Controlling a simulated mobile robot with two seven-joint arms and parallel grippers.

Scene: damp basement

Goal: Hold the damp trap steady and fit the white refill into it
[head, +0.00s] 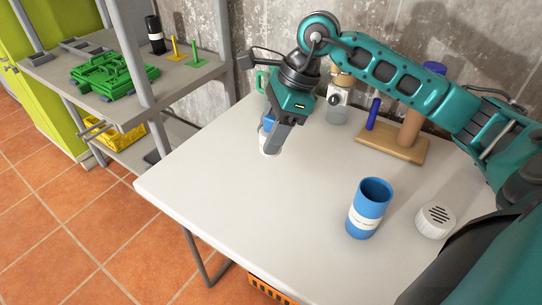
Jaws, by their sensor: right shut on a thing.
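A blue open-topped cylinder with a white label band, which looks like the damp trap (370,208), stands upright near the table's front right. Its mouth faces up, and nothing shows in it. A round white piece with dark slots (437,219) lies to its right. My right gripper (272,147) is at the table's back left, pointing down, well apart from the blue cylinder. It is shut on a small white thing, seemingly the white refill (264,143), mostly hidden by the fingers. A bit of blue shows just above it. My left gripper is not in view.
A green mug (261,82), a clear jar (338,106) and a wooden stand (393,146) with a blue peg line the table's back by the wall. The table's middle and front left are clear. A grey shelf (190,78) with a green crate (112,80) stands left.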

